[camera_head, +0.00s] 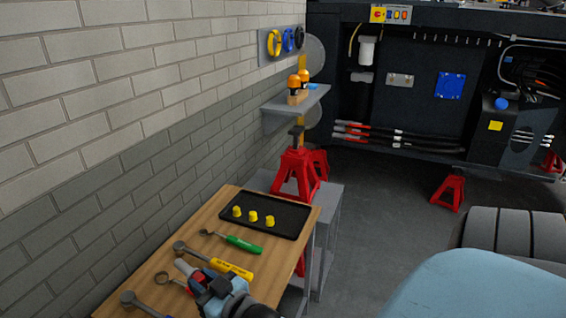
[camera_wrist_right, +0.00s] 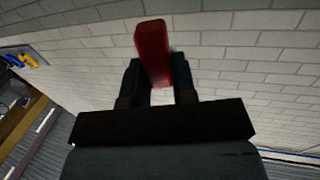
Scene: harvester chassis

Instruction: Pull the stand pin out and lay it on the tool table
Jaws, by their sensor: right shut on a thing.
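My right gripper (camera_head: 200,278) is low over the near part of the wooden tool table (camera_head: 278,252). In the right wrist view its two dark fingers (camera_wrist_right: 160,80) are shut on a red, bar-shaped piece (camera_wrist_right: 152,52), which I take to be the stand pin's handle. The rest of the held thing is hidden or too small to tell. A red jack stand (camera_head: 296,175) stands just beyond the table. My left gripper is not in view.
A black tray (camera_head: 290,222) with several yellow caps lies at the table's far end. A green-handled wrench (camera_head: 243,244) and a yellow-handled wrench (camera_head: 232,268) lie nearer. A brick wall borders the left. Another red stand (camera_head: 447,194) is on the floor.

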